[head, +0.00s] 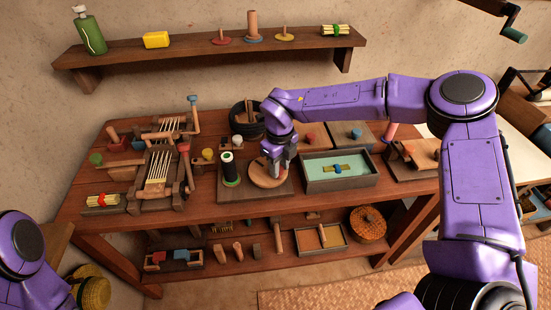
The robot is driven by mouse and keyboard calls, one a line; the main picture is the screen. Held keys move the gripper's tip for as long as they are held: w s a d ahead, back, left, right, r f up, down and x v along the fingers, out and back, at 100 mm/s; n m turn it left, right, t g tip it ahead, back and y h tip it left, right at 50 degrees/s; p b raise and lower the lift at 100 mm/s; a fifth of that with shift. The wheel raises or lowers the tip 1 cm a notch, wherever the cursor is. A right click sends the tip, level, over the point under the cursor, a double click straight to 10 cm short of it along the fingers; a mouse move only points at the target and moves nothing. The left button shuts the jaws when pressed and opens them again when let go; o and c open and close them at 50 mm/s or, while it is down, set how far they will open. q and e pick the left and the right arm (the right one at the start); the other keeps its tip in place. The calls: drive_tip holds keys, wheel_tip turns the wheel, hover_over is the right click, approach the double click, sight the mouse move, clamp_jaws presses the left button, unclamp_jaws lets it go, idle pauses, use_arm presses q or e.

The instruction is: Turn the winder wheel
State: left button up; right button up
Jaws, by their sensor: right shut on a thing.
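The winder wheel (262,181) is a round, light wooden disc lying flat on a dark wooden base board (241,193) at the middle of the table. A dark spool with a white top and a green ring (230,168) stands upright on the same board, left of the wheel. My right gripper (275,170) reaches down from above at the wheel and is shut on its handle, which the fingers mostly hide. My left arm shows only at the lower left edge; its gripper is out of view.
A small loom (160,165) stands left of the spool. A grey tray with a teal inside (318,182) sits close on the right, holding a tied bundle. A dark round basket (238,119) is behind. A wall shelf (190,48) hangs above the table.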

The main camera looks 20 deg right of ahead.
drive_tip(key=n+p, duration=0.1)
drive_tip(key=d+n+p, duration=0.1)
drive_tip(key=n, duration=0.1)
drive_tip(key=w+n+p, duration=0.1)
drive_tip(key=shift+w+d+r+n, duration=0.1)
drive_tip(key=shift+d+r+n, duration=0.15)
drive_tip(key=shift+d+n, duration=0.05)
drive_tip(key=n+p, duration=0.1)
drive_tip(key=n, duration=0.1)
drive_tip(key=shift+w+d+f+n+p, duration=0.1)
drive_tip(key=shift+w+d+n+p, duration=0.2)
drive_tip(key=shift+w+d+p, duration=0.1)
drive_tip(key=shift+w+d+n+p, duration=0.1)
drive_tip(key=shift+w+n+p, duration=0.15)
drive_tip(key=shift+n, duration=0.45)
drive_tip(key=shift+w+d+n+p, duration=0.1)
drive_tip(key=shift+w+n+p, duration=0.15)
drive_tip(key=shift+n, duration=0.45)
drive_tip(key=shift+f, duration=0.1)
drive_tip(key=o, duration=1)
drive_tip(key=shift+o, duration=0.2)
wheel_tip(320, 180, up, 10)
drive_tip(key=b, duration=0.2)
drive_tip(key=shift+r+b, duration=0.25)
drive_tip(key=shift+b, duration=0.05)
